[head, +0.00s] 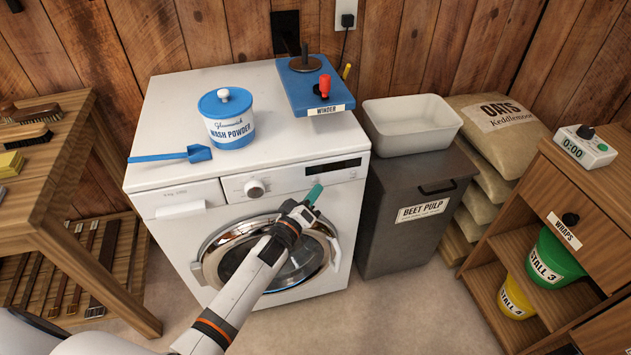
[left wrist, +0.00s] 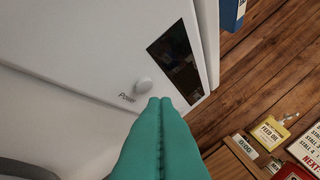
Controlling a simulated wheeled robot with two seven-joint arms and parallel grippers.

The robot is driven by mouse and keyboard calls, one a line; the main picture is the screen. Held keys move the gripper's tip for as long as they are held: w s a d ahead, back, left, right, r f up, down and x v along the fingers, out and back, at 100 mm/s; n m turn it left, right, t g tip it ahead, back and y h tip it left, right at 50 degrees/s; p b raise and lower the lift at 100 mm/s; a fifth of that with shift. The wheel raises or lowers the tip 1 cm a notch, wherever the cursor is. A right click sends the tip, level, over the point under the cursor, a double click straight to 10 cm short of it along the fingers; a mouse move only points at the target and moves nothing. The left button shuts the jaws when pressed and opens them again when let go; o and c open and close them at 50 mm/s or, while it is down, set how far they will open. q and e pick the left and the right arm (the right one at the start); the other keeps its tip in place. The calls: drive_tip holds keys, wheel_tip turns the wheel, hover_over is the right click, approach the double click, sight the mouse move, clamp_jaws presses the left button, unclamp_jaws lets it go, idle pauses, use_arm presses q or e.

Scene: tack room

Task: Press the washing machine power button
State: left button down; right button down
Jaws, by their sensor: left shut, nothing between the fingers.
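The white washing machine (head: 310,258) stands against the wooden wall, with a dial and a dark display (head: 333,167) on its front panel. In the left wrist view a round white button (left wrist: 143,86) marked "Power" sits beside the dark display (left wrist: 176,62). My left gripper (head: 314,192) has teal fingers and is shut and empty in front of the panel, below the display. In the left wrist view its fingertips (left wrist: 160,99) appear close beside the button; I cannot tell whether they touch it. In the head view the button is not clearly visible. My right gripper is not in view.
A wash powder tub (head: 228,118), a blue scoop (head: 172,154) and a blue winder (head: 318,88) are on the machine top. A grey beet pulp bin (head: 412,240) stands close at its right. A wooden bench (head: 62,190) is at the left.

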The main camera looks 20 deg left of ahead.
use_arm(q)
drive_tip(key=shift+w, duration=0.1)
drive_tip(key=shift+w+a, duration=0.25)
drive_tip(key=shift+w, duration=0.05)
drive_tip(key=shift+w+a, duration=0.1)
drive_tip(key=shift+w, duration=0.05)
idle(0.4)
drive_tip(key=shift+s+d+p, duration=0.35)
drive_tip(key=shift+s, duration=0.2)
drive_tip(key=s+d+p, duration=0.2)
drive_tip(key=s+d, duration=0.1)
drive_tip(key=s, duration=0.2)
drive_tip(key=shift+d+p, duration=0.2)
drive_tip(key=shift+p, duration=0.2)
